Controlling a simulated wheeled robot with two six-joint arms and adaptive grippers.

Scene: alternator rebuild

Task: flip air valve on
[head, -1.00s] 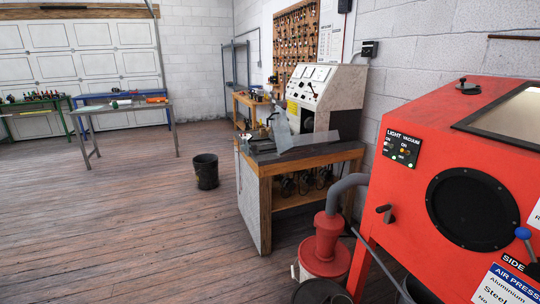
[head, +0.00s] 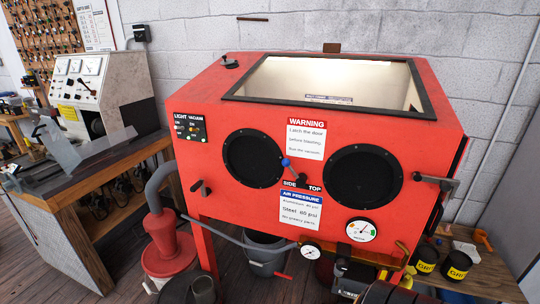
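The red blast cabinet (head: 245,93) fills the middle of the head view, with two round black glove ports in its front. I cannot tell for certain which fitting is the air valve. A small lever with a blue knob (head: 286,162) sits between the ports, above the SIDE and TOP labels. A red handle (head: 283,276) shows low under the cabinet, near a small gauge (head: 311,251). A larger gauge (head: 361,230) is on the lower front, and an orange lever (head: 402,247) is at the lower right.
A LIGHT and VACUUM switch panel (head: 190,128) is at the cabinet's upper left. A red dust collector (head: 168,245) and a grey bucket (head: 267,257) stand below. A workbench (head: 105,178) with a test machine (head: 100,88) is at left. Black GRIT cans (head: 455,266) stand at right.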

